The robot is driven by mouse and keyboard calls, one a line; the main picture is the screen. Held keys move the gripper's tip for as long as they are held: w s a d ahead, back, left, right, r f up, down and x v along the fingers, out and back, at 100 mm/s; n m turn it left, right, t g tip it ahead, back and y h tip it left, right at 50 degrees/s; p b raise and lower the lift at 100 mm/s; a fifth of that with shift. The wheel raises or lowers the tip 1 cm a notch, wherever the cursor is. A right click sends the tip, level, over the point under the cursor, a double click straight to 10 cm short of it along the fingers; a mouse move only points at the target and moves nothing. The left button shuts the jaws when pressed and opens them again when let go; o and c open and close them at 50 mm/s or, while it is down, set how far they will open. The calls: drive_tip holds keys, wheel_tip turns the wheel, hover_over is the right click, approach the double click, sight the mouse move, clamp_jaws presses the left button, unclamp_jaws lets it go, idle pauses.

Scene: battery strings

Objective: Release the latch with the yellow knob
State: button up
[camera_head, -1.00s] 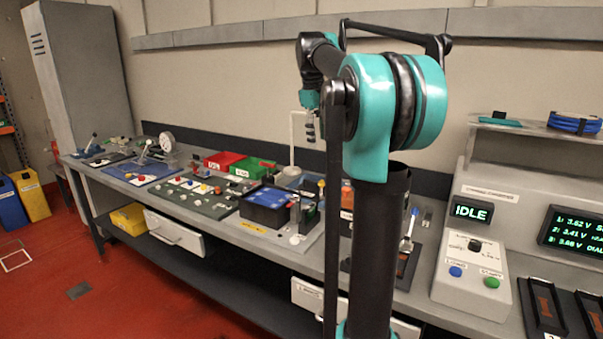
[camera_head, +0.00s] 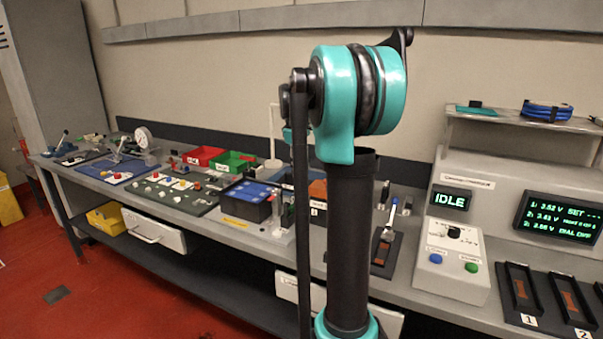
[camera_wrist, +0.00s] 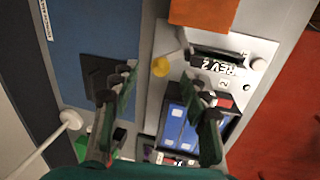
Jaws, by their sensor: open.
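The yellow knob (camera_wrist: 160,67) shows in the wrist view on a pale metal fixture plate (camera_wrist: 152,100). A grey lever-like part (camera_wrist: 182,42) lies just up and right of it. My gripper (camera_wrist: 158,88) is open and empty, its two dark fingers spread on either side below the knob in the picture. Whether the fingers touch anything cannot be told. A dark block marked "REV 2" (camera_wrist: 215,65) sits right of the knob. In the head view my arm hides the gripper, and I cannot make out the knob.
A black case with blue cells (camera_wrist: 178,128) sits close under the right finger; it also shows in the head view (camera_head: 246,203). An orange block (camera_wrist: 203,12) lies beyond the plate. A white rod with a round end (camera_wrist: 70,120) stands at left. The control console (camera_head: 452,262) reads IDLE.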

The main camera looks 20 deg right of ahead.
drive_tip(key=shift+w+d+f, duration=0.1)
drive_tip(key=shift+d+f, duration=0.1)
drive_tip(key=shift+f, duration=0.95)
drive_tip(key=shift+c, duration=0.5)
